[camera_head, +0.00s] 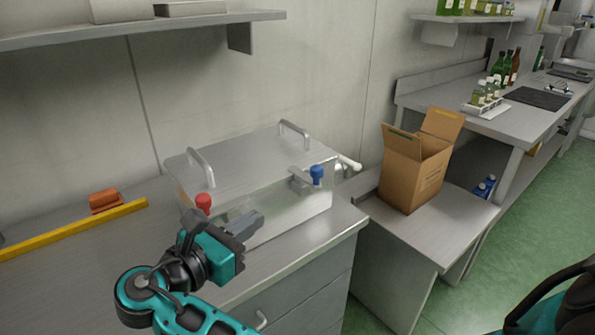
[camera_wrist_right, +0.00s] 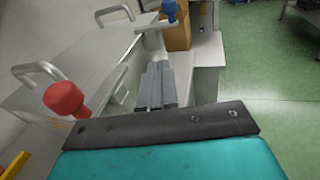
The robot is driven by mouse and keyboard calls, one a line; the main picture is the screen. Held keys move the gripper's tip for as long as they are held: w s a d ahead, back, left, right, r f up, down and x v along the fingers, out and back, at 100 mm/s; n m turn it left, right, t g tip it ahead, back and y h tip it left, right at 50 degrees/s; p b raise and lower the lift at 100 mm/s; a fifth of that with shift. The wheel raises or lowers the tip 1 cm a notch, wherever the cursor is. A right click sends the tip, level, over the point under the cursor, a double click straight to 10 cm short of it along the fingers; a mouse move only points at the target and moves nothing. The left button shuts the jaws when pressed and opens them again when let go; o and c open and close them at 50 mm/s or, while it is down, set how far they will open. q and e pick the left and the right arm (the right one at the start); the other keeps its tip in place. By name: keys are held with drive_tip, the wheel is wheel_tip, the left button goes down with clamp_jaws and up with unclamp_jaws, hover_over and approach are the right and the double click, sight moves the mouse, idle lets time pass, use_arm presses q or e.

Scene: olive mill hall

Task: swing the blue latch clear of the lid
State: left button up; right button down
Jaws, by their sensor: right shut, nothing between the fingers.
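The blue latch (camera_head: 317,175) is a blue knob on a short metal arm at the front right of the steel box (camera_head: 290,215). Its arm appears to reach over the edge of the lid (camera_head: 245,160); it also shows at the top of the right wrist view (camera_wrist_right: 169,12). The lid is flat, with two bar handles. A red-knobbed latch (camera_head: 203,202) is at the front left, also in the wrist view (camera_wrist_right: 64,98). My right gripper (camera_head: 252,224) is shut and empty in front of the box, between the knobs, apart from the blue one.
An open cardboard box (camera_head: 412,175) stands on a lower table to the right. A white spout (camera_head: 349,163) sticks out near the blue knob. A yellow bar (camera_head: 75,229) and an orange block (camera_head: 104,200) lie at left. A shelf (camera_head: 140,30) hangs above.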

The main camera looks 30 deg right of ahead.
drive_tip(key=r, duration=0.1)
drive_tip(key=s+a+r+h, duration=0.1)
drive_tip(key=g, duration=0.1)
drive_tip(key=shift+s+a+r+h, duration=0.25)
drive_tip(key=shift+s+r+h, duration=0.05)
drive_tip(key=shift+s+r, duration=0.1)
approach(312, 174)
drive_tip(key=x, duration=0.5)
drive_tip(key=shift+d, duration=0.15)
drive_tip(key=shift+x, duration=0.85)
